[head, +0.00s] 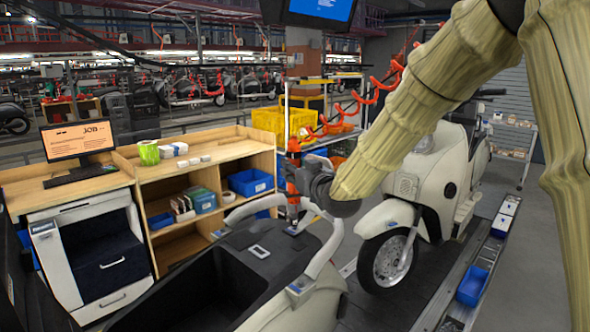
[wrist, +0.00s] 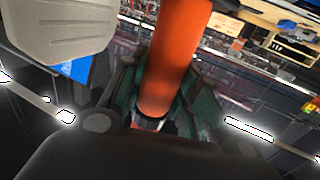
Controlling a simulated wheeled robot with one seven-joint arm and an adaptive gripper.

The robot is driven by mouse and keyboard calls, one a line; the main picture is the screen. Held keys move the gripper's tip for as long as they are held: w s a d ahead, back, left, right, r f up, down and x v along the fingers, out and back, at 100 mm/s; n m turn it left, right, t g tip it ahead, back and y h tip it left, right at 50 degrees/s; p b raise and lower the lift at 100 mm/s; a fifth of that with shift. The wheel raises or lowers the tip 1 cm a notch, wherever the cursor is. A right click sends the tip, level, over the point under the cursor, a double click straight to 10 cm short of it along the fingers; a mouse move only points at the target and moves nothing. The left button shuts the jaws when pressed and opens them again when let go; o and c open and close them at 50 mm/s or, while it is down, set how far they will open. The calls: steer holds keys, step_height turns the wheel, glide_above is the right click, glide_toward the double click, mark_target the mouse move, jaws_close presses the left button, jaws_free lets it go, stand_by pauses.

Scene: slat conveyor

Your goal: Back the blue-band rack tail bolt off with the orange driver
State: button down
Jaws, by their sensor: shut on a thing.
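The orange driver (head: 293,150) stands about upright in the head view, with its lower end above the far part of the rack. My gripper (head: 297,180) is shut on the driver. In the wrist view the orange body (wrist: 174,60) lies between the green-sided fingers. The pale tubular rack (head: 325,250) curves over the rear of the nearest scooter. Blue shows on the rack near the driver's lower end (head: 291,232) and lower down its near side (head: 297,287). The tail bolt is too small or hidden to make out. I cannot tell whether the driver's tip touches it.
A cream scooter (head: 408,190) stands on the conveyor just right of my gripper. A red coiled hose (head: 372,93) hangs behind the driver. A wooden bench (head: 205,150) with blue bins stands left, with a yellow crate (head: 290,122) behind. A blue tray (head: 472,287) sits at the right edge.

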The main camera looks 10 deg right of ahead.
mark_target(297, 146)
steer(key=shift+r, duration=0.75)
stand_by(0.6)
steer(key=shift+r+p, duration=1.35)
steer(key=shift+r, duration=1.3)
